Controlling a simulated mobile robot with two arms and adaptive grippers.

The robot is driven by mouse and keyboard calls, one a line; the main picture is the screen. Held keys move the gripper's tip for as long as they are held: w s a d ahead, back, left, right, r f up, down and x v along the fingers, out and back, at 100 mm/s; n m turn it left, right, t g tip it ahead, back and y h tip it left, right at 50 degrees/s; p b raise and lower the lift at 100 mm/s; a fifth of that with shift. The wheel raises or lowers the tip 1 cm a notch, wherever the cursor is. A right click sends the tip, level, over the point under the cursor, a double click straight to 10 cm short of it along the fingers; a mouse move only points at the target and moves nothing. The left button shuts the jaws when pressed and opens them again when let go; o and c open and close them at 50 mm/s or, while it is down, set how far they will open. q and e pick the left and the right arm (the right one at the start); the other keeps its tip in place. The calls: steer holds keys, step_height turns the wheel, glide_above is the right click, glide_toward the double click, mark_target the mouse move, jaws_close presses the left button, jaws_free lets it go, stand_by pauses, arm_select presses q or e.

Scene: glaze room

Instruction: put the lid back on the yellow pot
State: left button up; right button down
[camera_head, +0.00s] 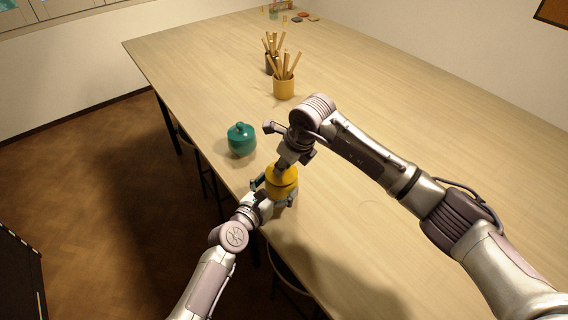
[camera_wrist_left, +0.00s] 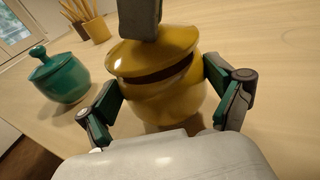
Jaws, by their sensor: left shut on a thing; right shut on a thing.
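The yellow pot (camera_head: 284,191) stands near the table's left edge; it also shows in the left wrist view (camera_wrist_left: 172,103). My left gripper (camera_head: 271,192) is shut on the pot's body, with one finger on each side. The yellow lid (camera_head: 279,173) is at the pot's mouth; in the left wrist view the lid (camera_wrist_left: 150,52) looks tilted, with a dark gap between it and the rim. My right gripper (camera_head: 284,164) is shut on the lid from above and hides its knob. Whether the lid touches the rim, I cannot tell.
A teal lidded pot (camera_head: 241,141) stands behind and left of the yellow pot. A yellow cup of sticks (camera_head: 284,88) and a darker one (camera_head: 270,63) stand farther back. Small items lie at the far end. The table's (camera_head: 400,100) right side is clear.

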steer(key=shift+f, duration=0.6)
steer(key=c, duration=0.9)
jaws_free()
steer(key=shift+o, duration=0.2)
steer(key=v, duration=1.2)
arm_select(q)
steer(key=o, duration=1.3)
steer(key=shift+o, duration=0.2)
